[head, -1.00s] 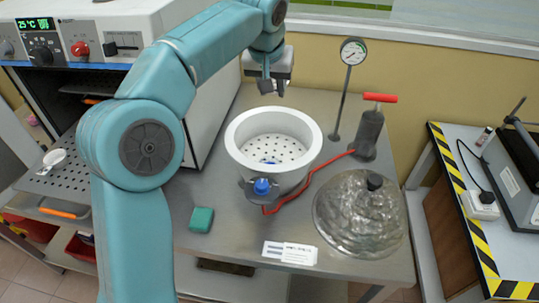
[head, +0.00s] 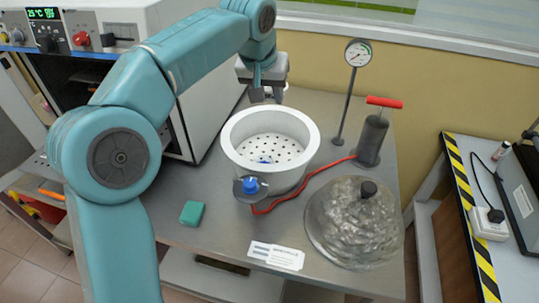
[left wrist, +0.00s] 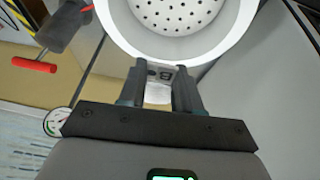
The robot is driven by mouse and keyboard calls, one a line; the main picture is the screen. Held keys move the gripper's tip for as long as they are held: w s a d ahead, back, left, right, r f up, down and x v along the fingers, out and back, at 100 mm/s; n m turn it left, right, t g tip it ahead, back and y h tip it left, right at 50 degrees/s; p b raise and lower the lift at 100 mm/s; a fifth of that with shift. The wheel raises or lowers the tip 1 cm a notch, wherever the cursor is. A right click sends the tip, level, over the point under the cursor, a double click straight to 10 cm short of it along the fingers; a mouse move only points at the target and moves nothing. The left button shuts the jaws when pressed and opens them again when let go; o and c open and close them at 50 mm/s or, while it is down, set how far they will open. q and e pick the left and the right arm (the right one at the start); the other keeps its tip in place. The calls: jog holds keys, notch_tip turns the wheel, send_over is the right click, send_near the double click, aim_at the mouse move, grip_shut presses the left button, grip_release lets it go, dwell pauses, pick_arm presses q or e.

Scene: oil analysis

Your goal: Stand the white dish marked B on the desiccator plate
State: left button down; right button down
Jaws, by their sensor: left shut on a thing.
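My left gripper (head: 267,97) is shut on the white dish marked B (left wrist: 158,94), at the far side of the desiccator. In the left wrist view the dish shows between the two fingers, with a B on a pale patch near the fingertips; the fingers hide much of it. The desiccator (head: 236,158) is an open white bowl on the bench. My right gripper is not in view.
A blue knob (head: 250,185) sits on the bowl's front. A red hose runs to the hand pump (head: 371,140). A gauge (head: 357,53) stands behind. The domed lid (head: 355,225) lies right, a green block (head: 192,213) left. An oven (head: 205,105) stands at left.

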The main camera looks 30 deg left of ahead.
pick_arm(q)
jog(key=f+b, duration=0.1)
jog(key=f, duration=0.5)
jog(key=f+b, duration=0.1)
jog(key=f, duration=0.6)
jog(key=shift+s+a+f, duration=0.1)
jog(key=shift+a+f, duration=0.05)
jog(key=shift+a, duration=0.05)
jog(key=shift+f, duration=0.2)
notch_tip(320, 180, down, 4)
jog(key=shift+f+b, duration=0.15)
jog(key=shift+b, duration=0.2)
jog(key=shift+d, duration=0.1)
jog(key=shift+f, duration=0.15)
jog(key=c, duration=0.8)
grip_release()
